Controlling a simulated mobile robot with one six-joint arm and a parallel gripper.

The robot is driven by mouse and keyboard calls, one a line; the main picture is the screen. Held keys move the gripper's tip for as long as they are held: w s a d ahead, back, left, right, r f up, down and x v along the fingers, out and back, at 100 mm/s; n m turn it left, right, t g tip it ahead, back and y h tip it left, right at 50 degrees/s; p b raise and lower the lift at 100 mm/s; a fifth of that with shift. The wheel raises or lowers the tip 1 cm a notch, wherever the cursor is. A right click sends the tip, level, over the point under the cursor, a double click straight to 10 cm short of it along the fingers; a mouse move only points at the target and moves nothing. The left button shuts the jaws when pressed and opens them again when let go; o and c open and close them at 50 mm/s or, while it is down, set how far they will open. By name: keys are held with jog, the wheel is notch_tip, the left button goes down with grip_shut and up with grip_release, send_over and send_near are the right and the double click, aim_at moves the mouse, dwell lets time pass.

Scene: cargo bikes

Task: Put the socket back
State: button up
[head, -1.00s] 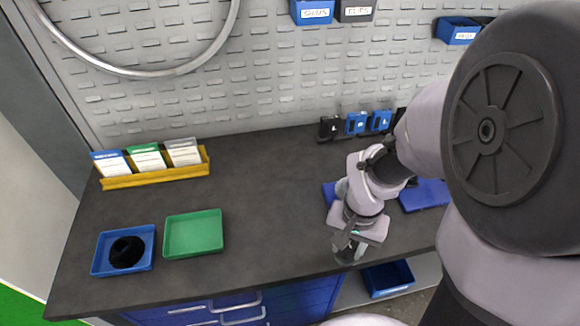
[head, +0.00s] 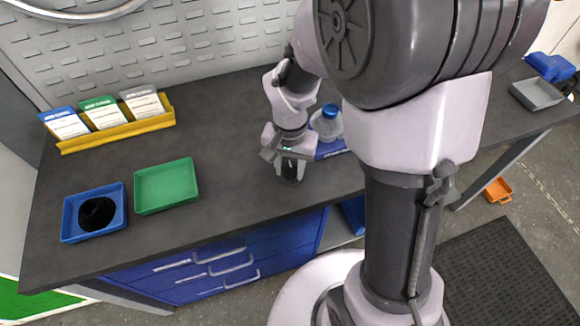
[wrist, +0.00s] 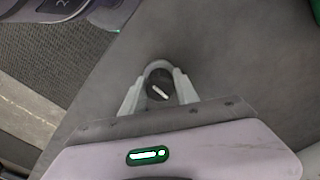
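The socket (wrist: 157,84), a dark round piece with a pale mark on its end, sits between the two light fingers of my gripper (wrist: 158,95) in the wrist view. The fingers touch its sides and appear shut on it. In the head view my gripper (head: 290,170) points down over the dark worktop, to the right of the green tray (head: 166,186). The dark socket (head: 291,172) shows at the fingertips. I cannot tell whether its lower end touches the worktop.
A blue tray (head: 66,229) holding a black round thing (head: 97,214) stands left of the green tray. A yellow card rack (head: 120,137) is behind them. A blue-capped bottle (head: 328,122) stands close behind my gripper. The worktop (head: 225,170) between gripper and green tray is clear.

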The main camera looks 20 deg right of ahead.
aim_at(290, 169)
jog(key=shift+o, duration=0.8)
notch_tip(290, 169, up, 14)
jog(key=r+p, duration=0.1)
jog(key=p, duration=0.5)
jog(key=s+a+r+n+t+y, duration=0.1)
jog(key=s+a+r+t, duration=0.1)
jog(key=s+r, duration=0.3)
jog(key=s+a+r+n+t+y, duration=0.1)
jog(key=s+r+t, duration=0.2)
jog(key=s, duration=0.4)
jog(key=shift+s+a+r+t, duration=0.4)
jog(key=shift+r, duration=0.45)
